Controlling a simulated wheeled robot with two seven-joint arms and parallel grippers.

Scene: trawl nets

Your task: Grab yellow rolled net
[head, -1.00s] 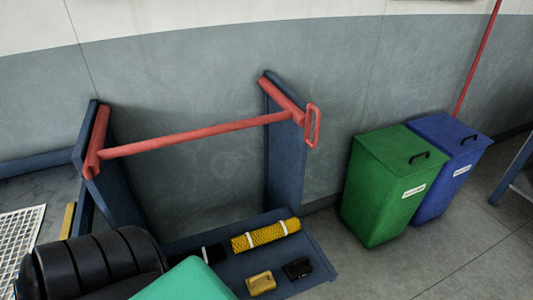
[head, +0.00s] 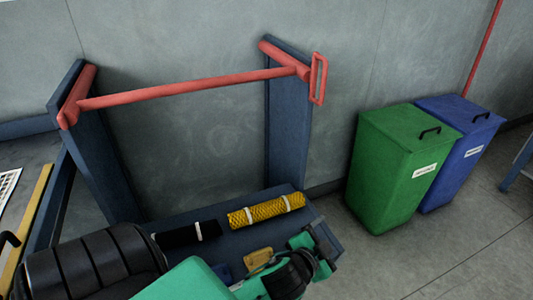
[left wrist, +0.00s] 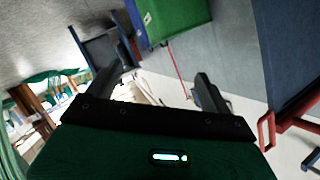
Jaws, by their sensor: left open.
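The yellow rolled net (head: 266,209) lies on the low blue shelf of the rack, bound by two white bands. It is fully visible in the head view. My left gripper (head: 322,262) is at the shelf's right front corner, below and to the right of the net and apart from it. In the left wrist view my left gripper (left wrist: 158,78) has its two dark fingers spread with nothing between them. The net does not show in that view. My right gripper is not in view.
A black rolled net (head: 187,232) lies left of the yellow one. A small yellow item (head: 258,255) lies in front. A red bar (head: 190,88) crosses above the shelf between blue posts. Green (head: 385,170) and blue bins (head: 457,165) stand right, with clear floor before them.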

